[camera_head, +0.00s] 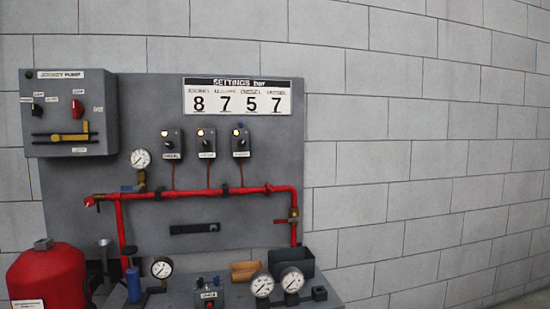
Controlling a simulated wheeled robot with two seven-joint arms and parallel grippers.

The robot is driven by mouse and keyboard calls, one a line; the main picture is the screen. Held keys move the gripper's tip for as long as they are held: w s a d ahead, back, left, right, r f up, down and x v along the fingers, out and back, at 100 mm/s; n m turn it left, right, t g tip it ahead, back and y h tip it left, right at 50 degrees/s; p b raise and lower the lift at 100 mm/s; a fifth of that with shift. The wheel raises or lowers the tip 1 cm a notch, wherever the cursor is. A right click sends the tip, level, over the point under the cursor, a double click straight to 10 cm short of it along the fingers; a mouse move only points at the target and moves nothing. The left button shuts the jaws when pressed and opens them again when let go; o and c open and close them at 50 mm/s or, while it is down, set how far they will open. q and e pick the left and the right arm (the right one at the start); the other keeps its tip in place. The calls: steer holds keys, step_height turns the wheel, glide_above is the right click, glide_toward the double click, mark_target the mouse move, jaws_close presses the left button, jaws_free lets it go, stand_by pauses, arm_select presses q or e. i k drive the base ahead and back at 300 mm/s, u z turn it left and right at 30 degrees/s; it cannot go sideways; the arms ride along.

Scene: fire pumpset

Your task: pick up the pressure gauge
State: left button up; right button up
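Several round white-faced pressure gauges with dark rims are in the head view. One pressure gauge (140,159) stands upright on the red pipe of the grey panel. Another gauge (162,268) faces me at the lower left of the bench, beside a blue cylinder. Two more, a left gauge (262,285) and a right gauge (291,280), stand side by side near the front right of the bench. The picture does not show which one the task means. Neither of my grippers is in view.
The grey bench (330,299) holds a dark bin (291,261), a wooden block (244,271), a small control box (209,297) and a blue cylinder (133,284). A red tank (47,279) stands at the left. The red pipe (190,191) crosses the panel.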

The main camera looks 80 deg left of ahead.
mark_target(139, 159)
steer(key=k, duration=2.15)
steer(key=u, duration=0.6)
